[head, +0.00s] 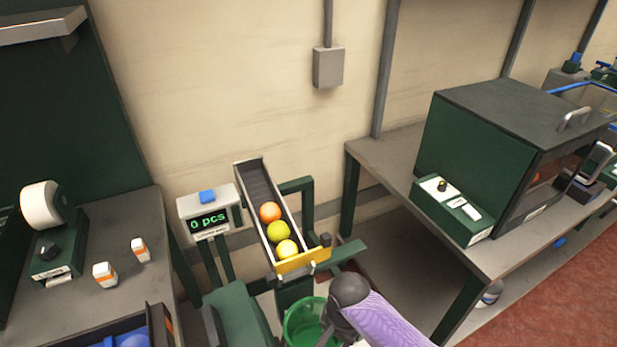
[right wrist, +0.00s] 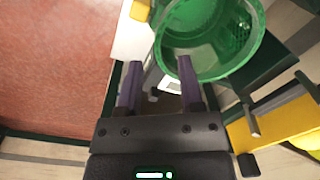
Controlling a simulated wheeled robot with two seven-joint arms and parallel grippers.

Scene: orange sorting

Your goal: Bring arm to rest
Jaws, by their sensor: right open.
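My right gripper (right wrist: 158,65) is open in the right wrist view, with nothing between its two purple-grey fingers. A translucent green bucket (right wrist: 245,62) is just beyond the fingertips, and I cannot tell whether they touch it. In the head view the bucket (head: 292,325) stands at the bottom, partly hidden by my right arm (head: 385,322), which comes in from the lower right. I see no fruit in the visible part of the bucket. My left gripper is in neither view.
A sloped chute (head: 252,180) holds an orange fruit (head: 270,212) and two yellowish ones behind a yellow gate (head: 300,262). A counter display (head: 208,220) reads "0 pcs". A workbench (head: 85,240) is at left, and a bench with a green machine (head: 480,150) is at right.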

